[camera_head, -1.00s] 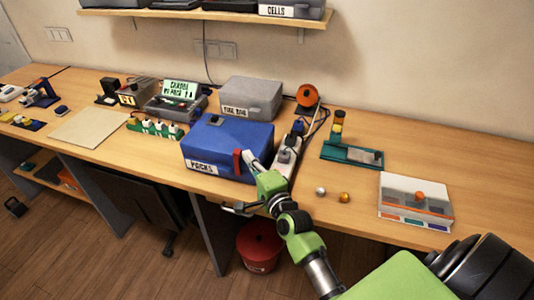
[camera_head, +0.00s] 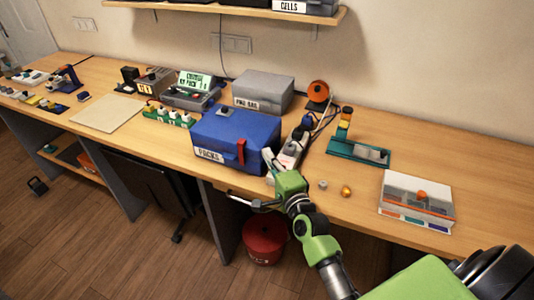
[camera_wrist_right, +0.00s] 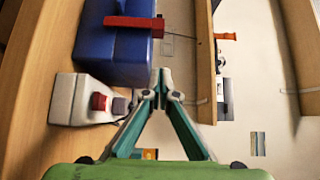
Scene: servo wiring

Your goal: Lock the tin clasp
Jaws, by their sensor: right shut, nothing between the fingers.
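The blue tin (camera_head: 215,132), labelled PACKS, stands near the front of the bench with its lid down. Its red clasp (camera_head: 241,151) runs upright near the right end of the front face. In the right wrist view the tin (camera_wrist_right: 95,50) is at upper left, with the red clasp (camera_wrist_right: 135,22) jutting past its edge. My right gripper (camera_head: 268,157) is just right of the clasp, with a visible gap. Its fingertips meet, empty, in the right wrist view (camera_wrist_right: 161,76). I cannot tell whether the clasp is latched. My left gripper is not in view.
A power strip (camera_head: 289,156) with plugs and cables lies close to the tin's right side. A grey case (camera_head: 265,90) stands behind. A shelf (camera_head: 220,9) hangs above.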

